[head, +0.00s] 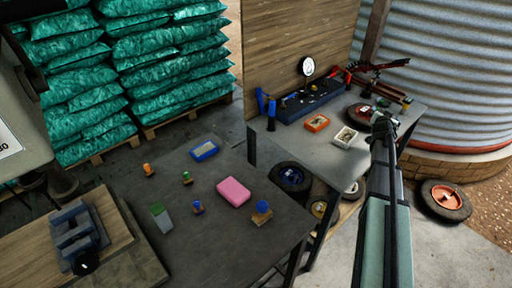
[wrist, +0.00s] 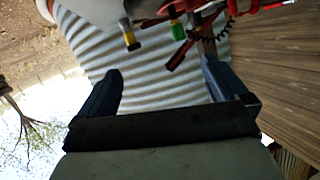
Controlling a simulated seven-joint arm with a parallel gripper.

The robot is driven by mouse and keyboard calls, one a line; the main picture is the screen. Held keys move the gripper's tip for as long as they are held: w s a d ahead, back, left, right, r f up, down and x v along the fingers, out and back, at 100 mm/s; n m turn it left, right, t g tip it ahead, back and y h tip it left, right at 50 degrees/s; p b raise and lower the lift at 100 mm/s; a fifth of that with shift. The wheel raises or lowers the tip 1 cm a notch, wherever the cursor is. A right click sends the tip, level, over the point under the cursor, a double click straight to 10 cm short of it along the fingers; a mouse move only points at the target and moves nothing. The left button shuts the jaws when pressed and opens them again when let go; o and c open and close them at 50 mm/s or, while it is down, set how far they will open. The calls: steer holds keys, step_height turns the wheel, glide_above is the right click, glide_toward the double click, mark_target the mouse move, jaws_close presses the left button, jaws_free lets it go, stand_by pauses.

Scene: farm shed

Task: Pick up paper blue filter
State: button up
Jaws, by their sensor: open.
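A flat blue item (head: 204,150) with a paler patch on top lies near the back edge of the dark table. It is the blue thing that best fits the filter's name, but I cannot read any label on it. My gripper (head: 383,120) is far to its right, above the right part of the grey bench. In the wrist view my gripper (wrist: 163,88) has its two fingers spread wide with nothing between them. Behind them are the corrugated tank and red tools; the blue item is not in the wrist view.
A vise (head: 78,238) stands at left. The grey bench (head: 293,143) carries a blue toolbox (head: 312,101), an orange box (head: 317,123) and a white box (head: 345,137).

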steer(key=s+a+f+g+y, duration=0.1)
steer(key=s+a+y, duration=0.1)
steer(key=a, duration=1.2)
steer(key=s+a+f+g+y, duration=0.1)
steer(key=a+g+y, duration=0.1)
steer(key=a, duration=1.3)
steer(key=s+a+g+y, duration=0.1)
steer(key=s+a+y, duration=0.1)
steer(key=a, duration=1.2)
steer(key=shift+s+a+f+m, duration=0.2)
steer(key=shift+s+f+m, duration=0.1)
steer(key=shift+f+m, duration=0.1)
steer(key=w+a+g+y, duration=0.15)
steer(key=a+g, duration=0.25)
steer(key=a, duration=1)
steer(key=r+m+g+h, duration=0.1)
steer(key=r+g, duration=0.1)
steer(key=g, duration=0.3)
glide_above(204, 148)
step_height(204, 148, down, 8)
steer(key=shift+w+r, duration=0.1)
steer(key=shift+w, duration=0.05)
steer(key=shift+s+f, duration=0.15)
steer(key=shift+f, duration=1.2)
steer(key=shift+s+f, duration=0.1)
steer(key=shift+f, duration=1.25)
steer(key=shift+c, duration=0.4)
steer(key=c, duration=1.1)
